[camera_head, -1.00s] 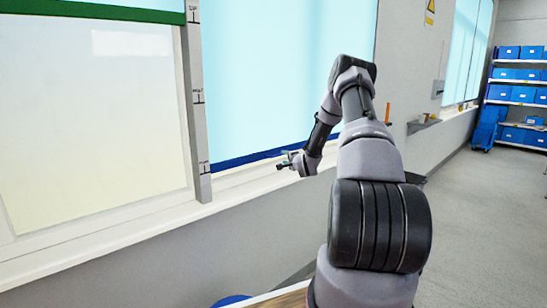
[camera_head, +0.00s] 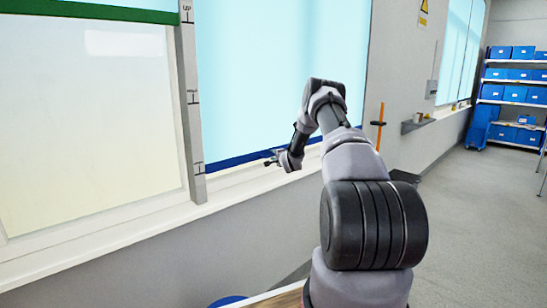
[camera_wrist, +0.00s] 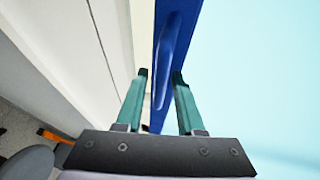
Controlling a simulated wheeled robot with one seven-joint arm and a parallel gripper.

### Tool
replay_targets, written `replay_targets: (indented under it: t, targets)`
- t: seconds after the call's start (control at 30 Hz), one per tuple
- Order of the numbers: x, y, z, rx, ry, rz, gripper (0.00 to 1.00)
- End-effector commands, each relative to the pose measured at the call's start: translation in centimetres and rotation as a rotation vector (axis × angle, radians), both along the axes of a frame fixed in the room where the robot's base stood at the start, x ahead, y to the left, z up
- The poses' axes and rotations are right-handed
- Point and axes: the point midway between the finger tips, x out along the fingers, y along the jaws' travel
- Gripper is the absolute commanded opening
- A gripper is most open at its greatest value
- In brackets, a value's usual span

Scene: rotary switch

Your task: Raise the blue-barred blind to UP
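The blue-barred blind (camera_head: 270,70) is a light blue sheet let down over the right-hand window. Its dark blue bottom bar (camera_head: 233,160) is low, just above the sill. My gripper (camera_head: 268,159) is at the bar, near its middle. In the wrist view the blue bar (camera_wrist: 176,30) carries a raised blue handle (camera_wrist: 166,60). My gripper's green fingers (camera_wrist: 160,75) are apart, one on each side of the handle. I cannot tell whether they touch it. A grey marked post (camera_head: 190,110) stands left of the blind; its lettering is too small to read.
A green bar (camera_head: 100,11) is high on the left window. The white sill (camera_head: 100,225) runs below both windows. A small wall ledge (camera_head: 418,124) and an orange upright (camera_head: 380,125) are on the right. Shelves with blue bins (camera_head: 510,90) stand far right, with open floor before them.

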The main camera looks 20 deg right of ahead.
Motion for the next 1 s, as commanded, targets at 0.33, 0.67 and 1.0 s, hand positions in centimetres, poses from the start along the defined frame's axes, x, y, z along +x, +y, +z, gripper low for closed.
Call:
replay_targets:
  t: [0.33, 0.67, 1.0]
  targets:
    - [-0.03, -0.02, 0.00, 0.000, 0.000, 0.000, 0.00]
    - [-0.04, -0.02, -0.03, 0.000, 0.001, 0.000, 0.00]
    - [-0.05, -0.03, -0.05, 0.001, 0.001, -0.001, 0.00]
